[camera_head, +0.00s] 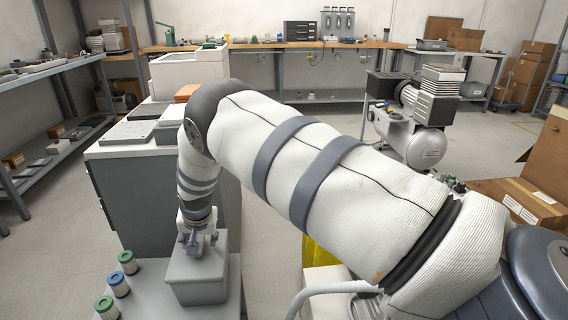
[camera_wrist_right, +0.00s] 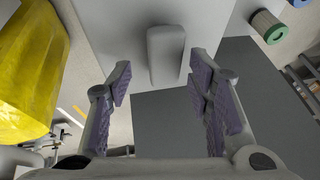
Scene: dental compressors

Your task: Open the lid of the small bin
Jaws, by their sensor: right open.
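The small grey bin (camera_head: 198,277) stands on the grey table in the lower left of the head view. Its flat top looks shut. My right gripper (camera_head: 197,243) points down just above the bin's far part. In the right wrist view my right gripper (camera_wrist_right: 162,85) is open with nothing clamped between its fingers. A pale grey rounded block (camera_wrist_right: 165,50) shows ahead, between the fingertips in the picture. It may be part of the bin's lid; I cannot tell whether the fingers touch it. My left gripper is not in view.
Several filters with green and blue caps, such as the blue-capped one (camera_head: 119,285), stand left of the bin. A dark grey cabinet (camera_head: 135,205) stands behind it. A yellow object (camera_wrist_right: 30,70) is beside the table. A compressor (camera_head: 412,125) stands at the back right.

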